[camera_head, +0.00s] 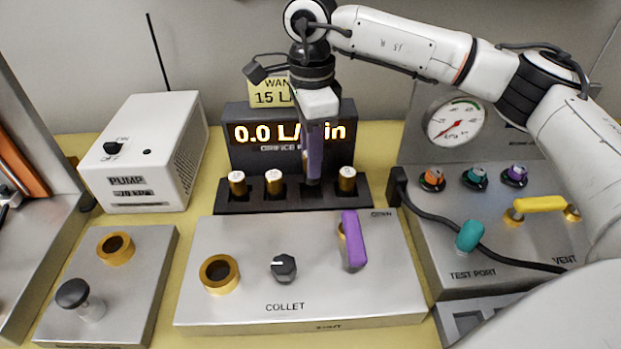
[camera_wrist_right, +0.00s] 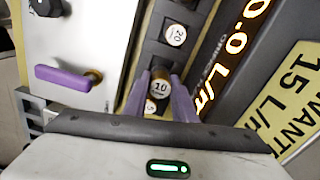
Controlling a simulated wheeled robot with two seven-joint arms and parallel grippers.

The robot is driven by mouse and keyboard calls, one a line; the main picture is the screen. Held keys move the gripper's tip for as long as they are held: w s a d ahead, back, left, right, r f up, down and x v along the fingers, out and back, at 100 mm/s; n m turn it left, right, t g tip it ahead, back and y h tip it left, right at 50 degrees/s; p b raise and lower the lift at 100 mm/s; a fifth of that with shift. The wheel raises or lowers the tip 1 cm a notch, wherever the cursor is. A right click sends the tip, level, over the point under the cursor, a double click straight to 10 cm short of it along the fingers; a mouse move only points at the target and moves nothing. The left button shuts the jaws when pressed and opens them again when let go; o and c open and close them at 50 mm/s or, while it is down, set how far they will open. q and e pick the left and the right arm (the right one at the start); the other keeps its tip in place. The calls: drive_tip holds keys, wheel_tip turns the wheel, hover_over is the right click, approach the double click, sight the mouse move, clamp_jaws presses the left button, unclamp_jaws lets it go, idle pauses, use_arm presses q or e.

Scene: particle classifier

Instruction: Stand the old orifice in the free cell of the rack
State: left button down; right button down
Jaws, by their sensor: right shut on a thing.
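The orifice rack (camera_head: 290,198) is a black block below the display. Brass orifices with white tops stand in it: two on the left (camera_head: 237,184) and one on the right (camera_head: 347,180). My right gripper (camera_head: 313,178) points down at the third cell from the left. In the wrist view, its purple fingers (camera_wrist_right: 160,86) are shut on an orifice marked 10 (camera_wrist_right: 160,89). An orifice marked 20 (camera_wrist_right: 175,35) stands in the neighbouring cell. My left gripper is not in view.
The collet box (camera_head: 300,285) in front has a brass ring (camera_head: 219,273) with a dark opening, a black knob and a purple lever (camera_head: 354,240). The display (camera_head: 288,132) stands close behind the rack. The test port panel with a black cable (camera_head: 430,215) is at right, the pump (camera_head: 145,155) at left.

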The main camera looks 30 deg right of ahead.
drive_tip(key=shift+f, duration=2.25)
drive_tip(key=shift+f, duration=0.2)
drive_tip(key=c, duration=1.5)
unclamp_jaws()
drive_tip(key=shift+o, duration=0.2)
wheel_tip(320, 180, up, 12)
drive_tip(key=shift+r, duration=0.2)
